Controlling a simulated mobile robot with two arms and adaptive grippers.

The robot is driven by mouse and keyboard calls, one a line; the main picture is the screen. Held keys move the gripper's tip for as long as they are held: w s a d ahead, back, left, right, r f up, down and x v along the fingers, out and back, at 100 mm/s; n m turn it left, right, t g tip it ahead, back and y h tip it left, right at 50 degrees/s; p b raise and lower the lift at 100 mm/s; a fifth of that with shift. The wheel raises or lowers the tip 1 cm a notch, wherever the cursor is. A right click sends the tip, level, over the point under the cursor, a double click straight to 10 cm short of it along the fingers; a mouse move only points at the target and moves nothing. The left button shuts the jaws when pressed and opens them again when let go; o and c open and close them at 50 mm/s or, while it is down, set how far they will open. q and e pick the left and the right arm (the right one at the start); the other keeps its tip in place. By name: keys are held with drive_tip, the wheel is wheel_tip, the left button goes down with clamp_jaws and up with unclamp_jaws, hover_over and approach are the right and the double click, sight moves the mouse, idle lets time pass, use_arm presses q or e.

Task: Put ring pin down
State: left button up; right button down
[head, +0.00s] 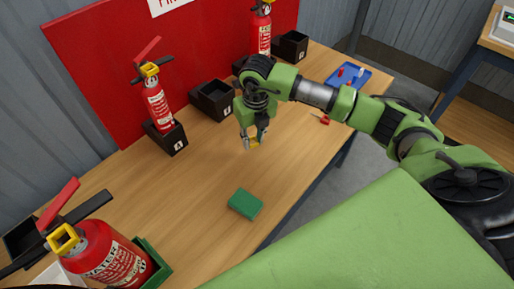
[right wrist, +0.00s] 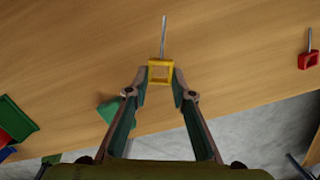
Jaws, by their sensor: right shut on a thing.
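The ring pin (right wrist: 160,71) has a square yellow ring and a thin metal pin. My right gripper (right wrist: 160,78) is shut on its ring, with the metal pin pointing away from the jaws in the right wrist view. In the head view the right gripper (head: 256,138) points down over the wooden table (head: 185,205), with a bit of the yellow ring (head: 254,143) at its tips. The pin seems to be above the tabletop; the exact gap is hard to tell. My left gripper is not in view.
A green block (head: 245,204) lies nearer the front edge. Red extinguishers stand at near left (head: 110,255), middle (head: 157,105) and back (head: 262,30). A black box (head: 213,100) sits behind the gripper. A red piece (head: 321,119) and blue tray (head: 348,76) lie right.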

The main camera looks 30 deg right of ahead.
sight(255, 151)
drive_tip(key=f+b, duration=0.1)
drive_tip(key=w+d+f, duration=0.1)
drive_tip(key=w+d+f+b, duration=0.1)
drive_tip(key=f, duration=0.1)
drive_tip(key=shift+w+b, duration=0.2)
drive_tip(key=shift+b, duration=0.1)
wheel_tip(255, 151, down, 4)
drive_tip(key=shift+w+r+b, duration=0.15)
drive_tip(key=shift+r+b, duration=0.1)
drive_tip(key=shift+b, duration=1)
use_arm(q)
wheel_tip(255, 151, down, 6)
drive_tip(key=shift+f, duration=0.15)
use_arm(e)
drive_tip(key=shift+d, duration=0.1)
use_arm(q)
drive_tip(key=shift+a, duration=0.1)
use_arm(e)
drive_tip(key=shift+r, duration=0.1)
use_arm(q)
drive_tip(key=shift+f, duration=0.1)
use_arm(e)
drive_tip(key=c, duration=1.8)
unclamp_jaws()
drive_tip(key=shift+f, duration=0.2)
drive_tip(key=shift+o, duration=0.2)
drive_tip(key=shift+r, duration=0.1)
